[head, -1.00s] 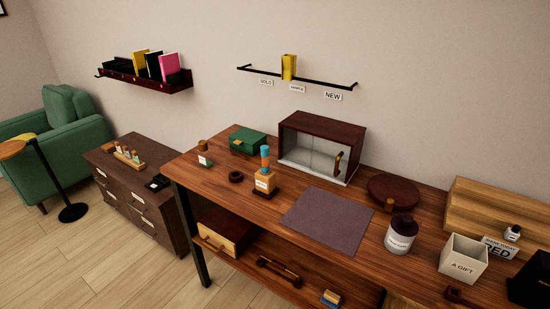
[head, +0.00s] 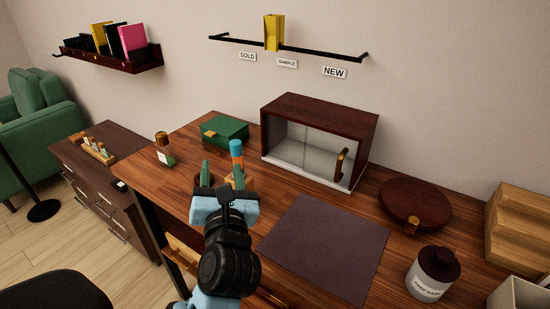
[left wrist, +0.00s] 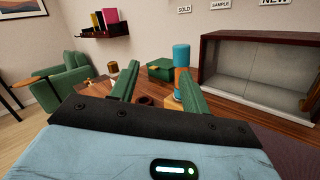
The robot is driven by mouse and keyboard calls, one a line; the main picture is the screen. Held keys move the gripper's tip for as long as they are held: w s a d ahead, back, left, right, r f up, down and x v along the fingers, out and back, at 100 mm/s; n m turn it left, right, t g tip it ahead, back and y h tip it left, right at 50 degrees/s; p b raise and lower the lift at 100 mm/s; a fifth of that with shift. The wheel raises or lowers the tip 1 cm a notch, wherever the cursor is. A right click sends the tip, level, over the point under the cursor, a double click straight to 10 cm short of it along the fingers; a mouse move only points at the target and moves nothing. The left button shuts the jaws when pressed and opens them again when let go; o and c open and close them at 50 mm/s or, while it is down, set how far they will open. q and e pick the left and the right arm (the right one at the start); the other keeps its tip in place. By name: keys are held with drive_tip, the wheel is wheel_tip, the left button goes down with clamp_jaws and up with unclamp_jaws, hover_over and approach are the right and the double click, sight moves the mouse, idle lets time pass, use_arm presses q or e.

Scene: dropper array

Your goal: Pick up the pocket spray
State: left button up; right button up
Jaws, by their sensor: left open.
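A slim blue-and-orange cylinder (head: 237,152), which looks like the pocket spray, stands upright in a wooden block stand on the desk. My left gripper (head: 222,176) is open and empty, its two green fingers pointing toward the stand. In the head view its right finger overlaps the stand and the cylinder's lower part. In the left wrist view the cylinder (left wrist: 181,57) rises behind the right finger, not between the fingers (left wrist: 157,86). No contact can be made out. My right gripper is out of view.
A small wooden-capped bottle (head: 163,153) and a green box (head: 225,131) stand near the cylinder. A glass-fronted cabinet (head: 319,108) is behind to the right. The dark mat (head: 326,247) is bare. A lidded jar (head: 432,280) and a round dark board (head: 415,203) are further right.

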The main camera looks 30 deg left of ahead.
sight(236, 153)
use_arm(q)
drive_tip(key=w+d+n+h, duration=0.1)
drive_tip(key=w+d+r+n+h, duration=0.1)
drive_tip(key=shift+w+d+n, duration=0.2)
drive_tip(key=shift+d+n, duration=0.15)
drive_tip(key=shift+n, duration=0.05)
drive_tip(key=shift+x, duration=1)
drive_tip(key=x, duration=0.4)
drive_tip(key=shift+w+a+f, duration=0.1)
drive_tip(key=shift+a+f, duration=0.25)
drive_tip(key=shift+a, duration=0.25)
use_arm(e)
drive_tip(key=shift+s+a+y, duration=0.15)
drive_tip(key=shift+a+y, duration=0.15)
drive_tip(key=shift+a, duration=0.2)
use_arm(q)
drive_tip(key=c, duration=1)
